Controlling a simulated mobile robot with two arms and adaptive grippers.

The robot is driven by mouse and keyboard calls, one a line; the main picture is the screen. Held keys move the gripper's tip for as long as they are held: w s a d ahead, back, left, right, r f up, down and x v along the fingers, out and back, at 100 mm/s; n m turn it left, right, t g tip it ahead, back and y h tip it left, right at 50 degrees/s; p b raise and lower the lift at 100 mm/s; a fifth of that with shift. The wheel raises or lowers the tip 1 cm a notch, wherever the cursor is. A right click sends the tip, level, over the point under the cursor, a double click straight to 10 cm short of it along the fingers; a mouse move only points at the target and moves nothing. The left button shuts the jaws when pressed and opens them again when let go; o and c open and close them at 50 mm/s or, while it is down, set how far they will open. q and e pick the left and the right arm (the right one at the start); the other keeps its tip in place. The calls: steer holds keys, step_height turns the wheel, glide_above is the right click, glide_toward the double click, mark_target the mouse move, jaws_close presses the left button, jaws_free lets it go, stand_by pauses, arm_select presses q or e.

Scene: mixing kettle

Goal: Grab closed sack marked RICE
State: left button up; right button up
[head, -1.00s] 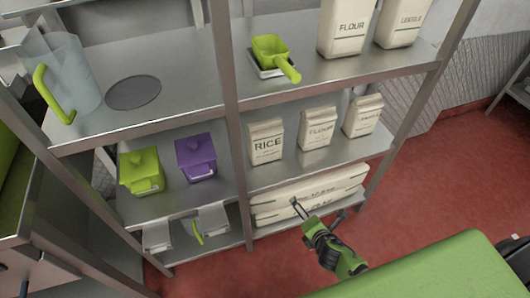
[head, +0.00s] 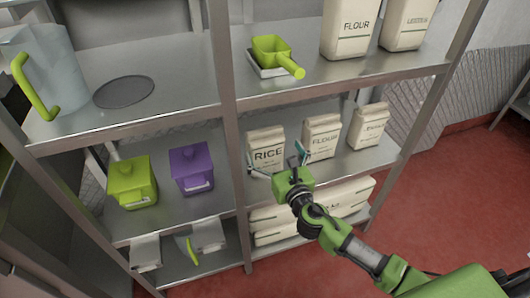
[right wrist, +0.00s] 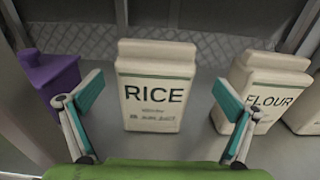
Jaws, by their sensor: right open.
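The closed cream sack marked RICE (head: 266,146) stands upright on the middle shelf, at the left of a row of sacks. In the right wrist view the RICE sack (right wrist: 155,88) is straight ahead, its label facing me. My right gripper (head: 276,162) is open and empty in front of the sack. In the right wrist view its two fingers (right wrist: 160,108) are spread, one to each side of the sack's front, apart from it. The gripper hides part of the sack's lower front in the head view. My left gripper is not in view.
A FLOUR sack (head: 321,138) stands close right of the RICE sack, with another sack (head: 368,127) beyond it. A purple container (head: 192,170) is to the left, past the shelf post (head: 229,120). Large sacks (head: 340,194) lie on the shelf below.

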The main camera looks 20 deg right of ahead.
mark_target(265, 139)
steer(key=shift+w+a, duration=0.15)
steer(key=shift+w, duration=0.5)
steer(key=w, duration=0.3)
steer(key=w+b, duration=0.1)
steer(key=shift+w+a+f, duration=0.15)
steer(key=shift+a+f, duration=0.15)
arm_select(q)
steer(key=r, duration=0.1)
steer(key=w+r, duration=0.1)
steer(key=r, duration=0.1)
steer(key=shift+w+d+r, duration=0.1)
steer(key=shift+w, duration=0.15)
arm_select(e)
steer(key=shift+c, duration=0.4)
steer(key=c, duration=1.9)
steer(key=shift+r, duration=0.2)
